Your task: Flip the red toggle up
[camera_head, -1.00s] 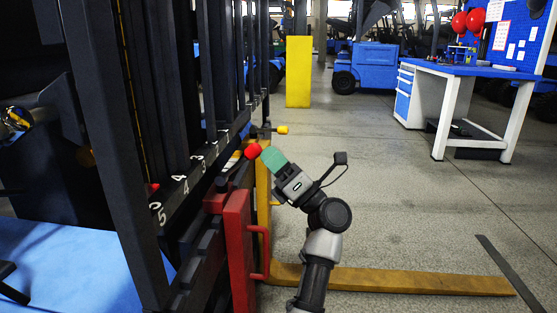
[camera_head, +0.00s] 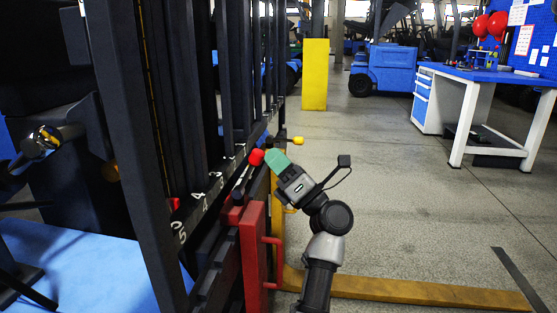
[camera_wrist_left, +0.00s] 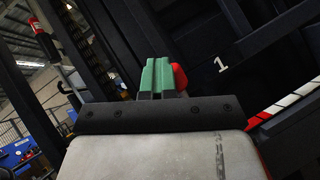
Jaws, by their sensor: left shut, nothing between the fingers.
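The red toggle is a round red knob (camera_head: 256,157) on a short dark lever at the side of the dark rack. The lever slants up and to the right from its base. My left gripper (camera_head: 276,164), with green fingers, is just right of the knob, touching it or very close. The fingers are shut with nothing between them. In the left wrist view, the green fingers (camera_wrist_left: 157,78) stand side by side and the red knob (camera_wrist_left: 181,77) shows partly hidden behind their right edge. My right gripper is not in view.
A red panel with handles (camera_head: 256,258) stands below the toggle. A yellow-tipped lever (camera_head: 298,140) sticks out beyond it. The rack's dark post (camera_head: 142,160) rises at left. A yellow beam (camera_head: 420,290) lies on the floor. A blue workbench (camera_head: 490,74) stands at right; floor between is open.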

